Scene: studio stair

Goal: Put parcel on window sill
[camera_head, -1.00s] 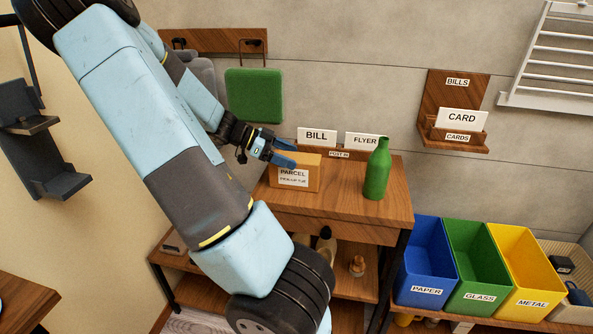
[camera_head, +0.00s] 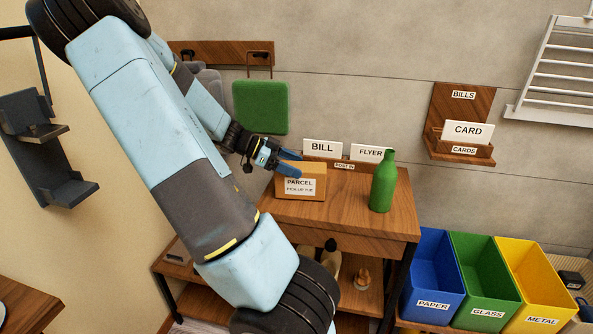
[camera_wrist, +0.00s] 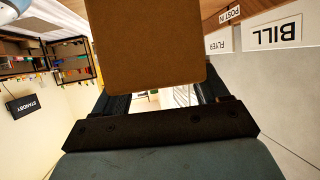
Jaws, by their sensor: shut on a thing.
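The parcel (camera_head: 301,186) is a brown cardboard box with a white label reading PARCEL. In the head view it is at the left end of the wooden console table (camera_head: 340,216); I cannot tell whether it touches the top. My gripper (camera_head: 287,165) is shut on its upper part, coming from the upper left. In the wrist view the parcel (camera_wrist: 148,45) fills the upper middle, between the fingers, and hides much of what lies beyond. I see no window sill in these frames.
A green bottle (camera_head: 383,182) stands right of the parcel. BILL (camera_head: 322,148) and FLYER (camera_head: 370,153) cards stand behind it in a POST IN holder. Blue (camera_head: 432,274), green (camera_head: 482,278) and yellow (camera_head: 535,282) bins stand at the right. A wall rack (camera_head: 459,122) hangs above.

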